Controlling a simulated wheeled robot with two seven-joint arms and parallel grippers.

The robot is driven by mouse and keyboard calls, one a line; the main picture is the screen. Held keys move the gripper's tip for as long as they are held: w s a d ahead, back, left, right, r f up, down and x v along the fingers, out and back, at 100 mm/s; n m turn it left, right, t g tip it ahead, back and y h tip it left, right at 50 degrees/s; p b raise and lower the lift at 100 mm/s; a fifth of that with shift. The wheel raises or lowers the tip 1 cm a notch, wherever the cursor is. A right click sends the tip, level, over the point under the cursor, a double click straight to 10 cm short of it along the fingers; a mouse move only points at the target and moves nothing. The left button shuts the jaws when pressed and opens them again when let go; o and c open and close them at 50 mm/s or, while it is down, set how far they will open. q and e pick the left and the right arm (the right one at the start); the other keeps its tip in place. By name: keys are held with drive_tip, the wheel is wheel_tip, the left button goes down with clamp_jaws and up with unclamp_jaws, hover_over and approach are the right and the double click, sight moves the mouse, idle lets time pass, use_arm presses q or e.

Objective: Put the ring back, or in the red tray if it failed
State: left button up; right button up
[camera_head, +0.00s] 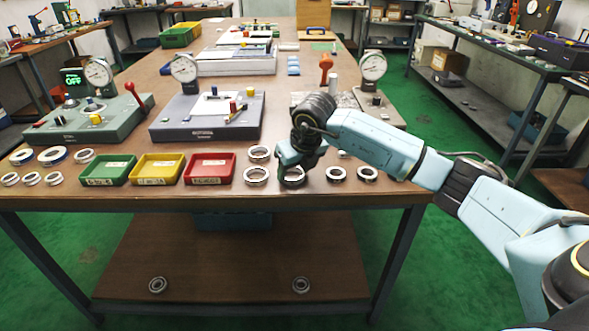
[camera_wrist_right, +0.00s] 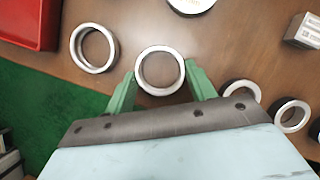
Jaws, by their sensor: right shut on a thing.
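My right gripper (camera_head: 291,168) is over the front part of the table, right of the red tray (camera_head: 210,168). It is shut on a metal ring (camera_head: 293,180). In the right wrist view the green fingers clasp this ring (camera_wrist_right: 160,71) from both sides. I cannot tell whether the ring touches the tabletop. The red tray also shows in the right wrist view (camera_wrist_right: 44,22), at the top left corner, and looks empty. Another ring (camera_head: 256,175) lies between the tray and the held ring. My left gripper is not in view.
A yellow tray (camera_head: 156,169) and a green tray (camera_head: 108,170) stand left of the red one. Several rings lie at the far left, and more (camera_head: 368,173) lie right of the gripper. Gauge stations (camera_head: 207,118) stand behind. The table's front edge is close.

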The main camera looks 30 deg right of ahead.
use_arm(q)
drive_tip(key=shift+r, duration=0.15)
use_arm(e)
drive_tip(key=o, duration=1.1)
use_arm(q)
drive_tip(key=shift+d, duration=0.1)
use_arm(e)
drive_tip(key=shift+r, duration=0.1)
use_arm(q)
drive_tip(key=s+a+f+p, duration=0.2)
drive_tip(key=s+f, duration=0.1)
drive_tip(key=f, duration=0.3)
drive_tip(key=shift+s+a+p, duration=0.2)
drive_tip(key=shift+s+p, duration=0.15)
use_arm(e)
drive_tip(key=v, duration=1.2)
